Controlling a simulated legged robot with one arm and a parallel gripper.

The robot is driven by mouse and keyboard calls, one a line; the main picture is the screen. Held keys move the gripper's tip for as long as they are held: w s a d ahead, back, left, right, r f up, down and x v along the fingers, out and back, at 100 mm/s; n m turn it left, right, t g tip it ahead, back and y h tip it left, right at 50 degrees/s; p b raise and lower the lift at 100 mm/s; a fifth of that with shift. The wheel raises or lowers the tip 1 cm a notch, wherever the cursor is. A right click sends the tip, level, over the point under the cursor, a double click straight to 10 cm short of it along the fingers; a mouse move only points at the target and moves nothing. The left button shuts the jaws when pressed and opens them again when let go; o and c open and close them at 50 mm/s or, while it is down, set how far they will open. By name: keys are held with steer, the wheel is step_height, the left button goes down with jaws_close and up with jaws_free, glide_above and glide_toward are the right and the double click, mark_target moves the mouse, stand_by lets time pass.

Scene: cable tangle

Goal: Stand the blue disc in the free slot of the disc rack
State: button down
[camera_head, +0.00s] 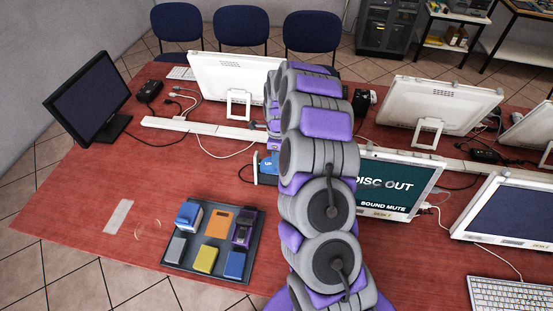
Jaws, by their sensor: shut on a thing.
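My gripper (271,146) is left of my arm's upper part, pointing down and partly hidden by the arm. It is shut on a small blue thing, which I take to be the blue disc (268,163). The blue thing is just below the fingers. It is at or over a low dark and white holder (257,177), which seems to be the disc rack. My arm hides the right side of this holder. The slots are too small to make out, and I cannot tell if the disc is inside one or above it.
A dark tray (207,274) with several coloured blocks lies front left of my arm. A monitor reading "DISC OUT" (397,187) stands close on the right. A white cable channel (200,127) runs behind. The red table (80,190) is mostly clear at left.

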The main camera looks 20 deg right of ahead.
step_height(320, 180, up, 12)
steer(key=w+p, duration=0.1)
steer(key=p, duration=0.3)
steer(key=shift+w+d, duration=0.3)
steer(key=shift+d, duration=0.15)
stand_by(0.7)
steer(key=shift+f, duration=0.1)
